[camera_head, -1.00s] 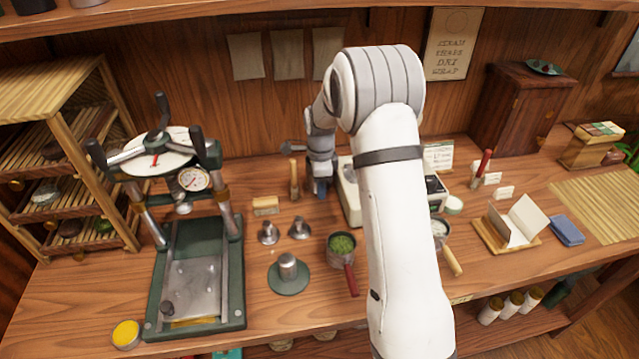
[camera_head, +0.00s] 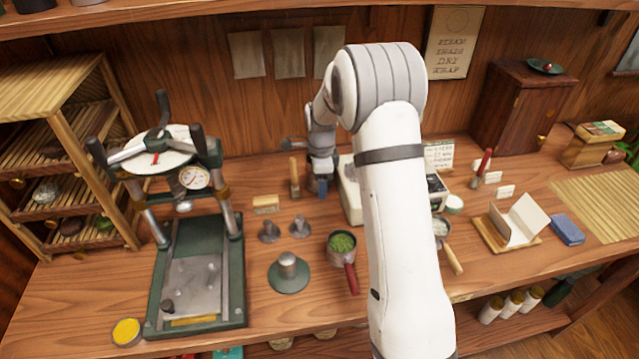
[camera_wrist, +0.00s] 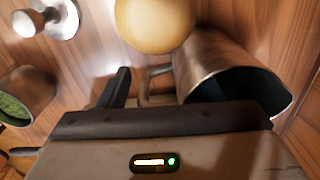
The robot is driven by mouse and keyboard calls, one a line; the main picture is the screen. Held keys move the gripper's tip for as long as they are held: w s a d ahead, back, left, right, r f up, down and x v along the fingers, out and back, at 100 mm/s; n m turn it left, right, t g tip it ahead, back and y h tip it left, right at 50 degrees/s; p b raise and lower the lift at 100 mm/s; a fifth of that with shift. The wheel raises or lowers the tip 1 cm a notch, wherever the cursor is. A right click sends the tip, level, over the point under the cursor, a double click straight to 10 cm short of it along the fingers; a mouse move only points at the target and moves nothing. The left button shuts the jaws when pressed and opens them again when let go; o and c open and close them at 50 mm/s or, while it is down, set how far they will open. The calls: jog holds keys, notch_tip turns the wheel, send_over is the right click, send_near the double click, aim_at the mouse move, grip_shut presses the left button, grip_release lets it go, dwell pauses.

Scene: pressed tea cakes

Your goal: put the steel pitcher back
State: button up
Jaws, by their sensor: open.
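The steel pitcher (camera_wrist: 222,62) fills the right of the wrist view, its dark round mouth turned toward the camera. Its curved handle (camera_wrist: 152,98) is on its left side. My gripper (camera_wrist: 170,92) is open at the pitcher. One dark finger shows just left of the handle; the other is not clear against the dark mouth. I cannot tell whether they touch. In the head view my gripper (camera_head: 322,186) is low near the back of the bench, partly screened by my arm, and I cannot make out the pitcher there.
A wooden-handled tool (camera_head: 294,180) stands close left of my gripper; a pale round knob (camera_wrist: 155,22) is close in the wrist view. Small steel pieces (camera_head: 300,228), a pan of green leaf (camera_head: 341,245) and a press (camera_head: 195,270) stand nearer. A scale (camera_head: 350,195) is right.

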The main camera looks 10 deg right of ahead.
notch_tip(320, 180, up, 11)
jog(key=shift+s+r+b, duration=0.1)
jog(key=shift+r+b, duration=0.1)
jog(key=shift+b, duration=0.4)
jog(key=s+d+r+n+t, duration=0.1)
jog(key=s+r+n, duration=0.35)
jog(key=s, duration=0.35)
jog(key=s+r+n, duration=0.3)
jog(key=s+n, duration=0.2)
jog(key=s, duration=0.3)
jog(key=s+f+n+t, duration=0.1)
jog(key=s+f+n, duration=0.1)
jog(key=s+n, duration=0.7)
jog(key=s, duration=0.7)
jog(key=shift+s+f+t, duration=0.3)
jog(key=shift+f+t, duration=0.1)
